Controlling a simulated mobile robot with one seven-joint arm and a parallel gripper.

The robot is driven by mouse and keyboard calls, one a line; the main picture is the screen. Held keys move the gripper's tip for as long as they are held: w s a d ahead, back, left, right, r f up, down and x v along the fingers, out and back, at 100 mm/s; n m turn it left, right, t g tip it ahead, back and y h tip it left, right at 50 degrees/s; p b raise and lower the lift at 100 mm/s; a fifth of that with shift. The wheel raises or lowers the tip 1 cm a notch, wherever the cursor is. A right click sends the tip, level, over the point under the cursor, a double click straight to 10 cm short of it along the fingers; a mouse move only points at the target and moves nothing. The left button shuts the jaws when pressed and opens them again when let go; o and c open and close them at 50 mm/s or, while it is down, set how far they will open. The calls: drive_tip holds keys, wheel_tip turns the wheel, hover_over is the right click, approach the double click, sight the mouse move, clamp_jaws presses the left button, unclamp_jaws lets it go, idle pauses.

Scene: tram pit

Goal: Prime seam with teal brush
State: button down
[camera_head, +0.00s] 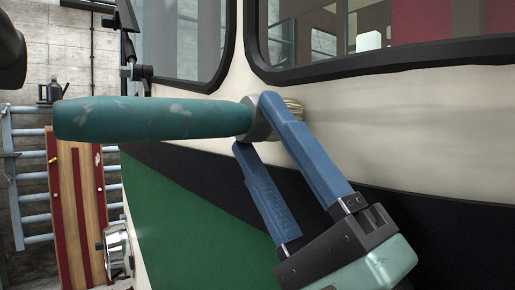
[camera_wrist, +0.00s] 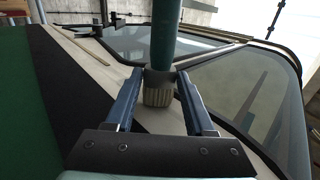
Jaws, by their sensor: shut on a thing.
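The teal brush (camera_head: 150,118) has a long worn teal handle, a grey ferrule and pale bristles. My gripper (camera_head: 255,125) has blue fingers and is shut on the brush at the ferrule. In the head view the handle points left, and the bristles (camera_head: 294,106) show just beyond the fingers, in front of the cream tram panel (camera_head: 420,120). In the wrist view the brush handle (camera_wrist: 165,35) rises between the fingers and the bristles (camera_wrist: 158,97) face the camera's lower side. I cannot tell whether the bristles touch the panel. I cannot make out the seam clearly.
The tram side has dark-framed windows (camera_head: 380,60), a black band (camera_head: 440,225) and a green lower panel (camera_head: 190,225). A round lamp (camera_head: 117,250) sticks out at lower left. Behind stand a red and wooden board (camera_head: 78,205) and a blue rack (camera_head: 12,180) by a concrete wall.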

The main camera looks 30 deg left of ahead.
drive_tip(key=shift+s+d+b, duration=0.4)
drive_tip(key=shift+d+b, duration=0.2)
drive_tip(key=shift+d, duration=0.55)
drive_tip(key=shift+s+d+b, duration=0.45)
drive_tip(key=shift+d+b, duration=0.1)
drive_tip(key=shift+d, duration=0.6)
drive_tip(key=shift+s+d+b, duration=0.4)
drive_tip(key=shift+d+b, duration=0.2)
drive_tip(key=shift+d, duration=0.55)
drive_tip(key=shift+a, duration=0.1)
drive_tip(key=w+a+b, duration=0.1)
drive_tip(key=w+a, duration=0.2)
drive_tip(key=a, duration=0.5)
drive_tip(key=w+a+b, duration=0.1)
drive_tip(key=w+a, duration=0.2)
drive_tip(key=a, duration=0.5)
drive_tip(key=shift+a, duration=0.2)
idle(1.0)
drive_tip(key=shift+w, duration=0.1)
